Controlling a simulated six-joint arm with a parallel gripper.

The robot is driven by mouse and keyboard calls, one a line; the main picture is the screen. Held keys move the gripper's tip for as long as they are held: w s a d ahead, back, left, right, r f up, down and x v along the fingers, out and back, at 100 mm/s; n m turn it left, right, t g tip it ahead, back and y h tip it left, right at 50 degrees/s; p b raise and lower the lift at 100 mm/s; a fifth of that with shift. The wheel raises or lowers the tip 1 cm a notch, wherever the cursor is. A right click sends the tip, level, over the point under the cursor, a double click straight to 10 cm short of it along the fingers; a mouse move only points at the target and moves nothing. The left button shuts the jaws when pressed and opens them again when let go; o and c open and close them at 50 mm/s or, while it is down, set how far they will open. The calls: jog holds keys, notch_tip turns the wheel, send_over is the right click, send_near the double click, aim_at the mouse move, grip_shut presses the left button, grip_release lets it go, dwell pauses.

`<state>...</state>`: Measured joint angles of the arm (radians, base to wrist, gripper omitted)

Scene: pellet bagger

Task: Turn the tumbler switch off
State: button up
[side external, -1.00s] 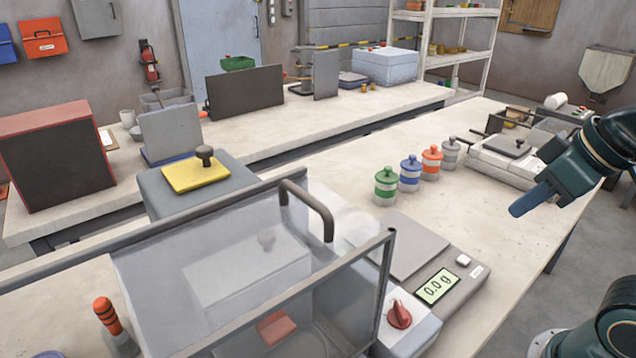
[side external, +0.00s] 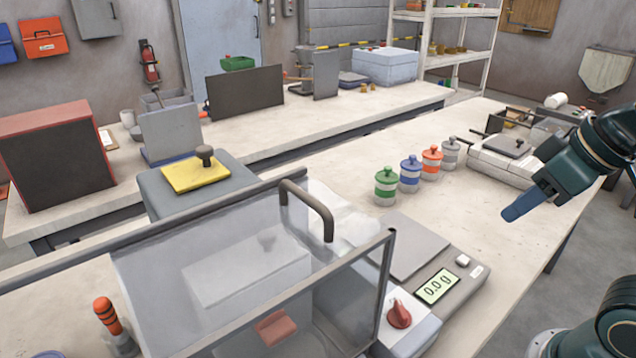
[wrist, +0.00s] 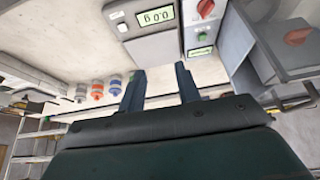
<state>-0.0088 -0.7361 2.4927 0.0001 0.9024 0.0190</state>
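The wrist view shows a red knob (wrist: 205,8) at the top, on a panel with a green screen. Another red part (wrist: 297,36) shows on a grey unit at the right. I cannot tell for certain which is the tumbler switch. My gripper (side external: 524,207) is in the air at the right, away from the knob. In the wrist view my gripper (wrist: 160,86) has its two fingers apart with nothing between them.
The scale (side external: 466,277) reads 0.0 g. The enclosure (side external: 250,262) has a raised dark handle (side external: 318,212). Green, blue, orange and grey canisters stand behind the scale. The bench's right front is clear.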

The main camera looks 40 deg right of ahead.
jog(key=w, duration=0.1)
jog(key=m+g, duration=0.6)
send_over(400, 304)
jog(key=shift+f, duration=2.7)
jog(key=shift+f, duration=0.1)
jog(key=shift+f, duration=6.8)
grip_shut()
